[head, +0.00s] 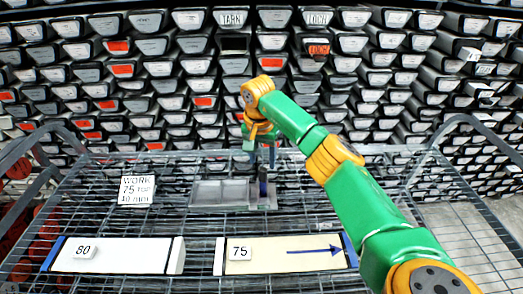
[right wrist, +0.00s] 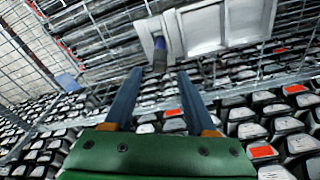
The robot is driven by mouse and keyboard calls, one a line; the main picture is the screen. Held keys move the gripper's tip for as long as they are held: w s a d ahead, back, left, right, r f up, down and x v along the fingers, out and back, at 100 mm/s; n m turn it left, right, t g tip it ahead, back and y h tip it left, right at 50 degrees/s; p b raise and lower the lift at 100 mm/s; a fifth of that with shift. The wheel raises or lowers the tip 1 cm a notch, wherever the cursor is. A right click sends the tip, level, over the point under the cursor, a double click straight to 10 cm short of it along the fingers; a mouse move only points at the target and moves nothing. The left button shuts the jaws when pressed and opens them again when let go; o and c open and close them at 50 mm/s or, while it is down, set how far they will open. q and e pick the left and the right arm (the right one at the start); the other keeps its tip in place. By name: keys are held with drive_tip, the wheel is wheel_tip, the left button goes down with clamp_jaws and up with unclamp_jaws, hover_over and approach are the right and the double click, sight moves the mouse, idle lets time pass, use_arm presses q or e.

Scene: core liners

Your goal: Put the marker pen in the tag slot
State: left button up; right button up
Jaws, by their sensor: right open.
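The marker pen (head: 263,188), dark with a blue part, shows at the narrow right-hand compartment of a pale grey tray (head: 222,206). In the right wrist view the pen (right wrist: 160,58) sticks out from that narrow compartment toward my fingers. It looks upright; how deep it sits is hidden. No label marks the tag slot, so I cannot tell if this compartment is it. My right gripper (head: 262,158) is above and just behind the tray. In the right wrist view its fingers (right wrist: 155,88) are apart with nothing between them, the pen lying just beyond their tips. My left gripper is not in view.
The tray rests on a wire rack. A white box marked 80 (head: 125,256) and a cream box marked 75 with a blue arrow (head: 285,262) lie in front. A "WORK 75" card (head: 137,190) stands at left. Stacked core liners fill the back; grey rails edge both sides.

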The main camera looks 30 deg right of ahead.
wheel_tip(320, 180, up, 7)
drive_tip(key=shift+s+a+f, duration=0.2)
drive_tip(key=shift+s+a, duration=0.05)
drive_tip(key=shift+a, duration=0.1)
drive_tip(key=shift+r, duration=0.1)
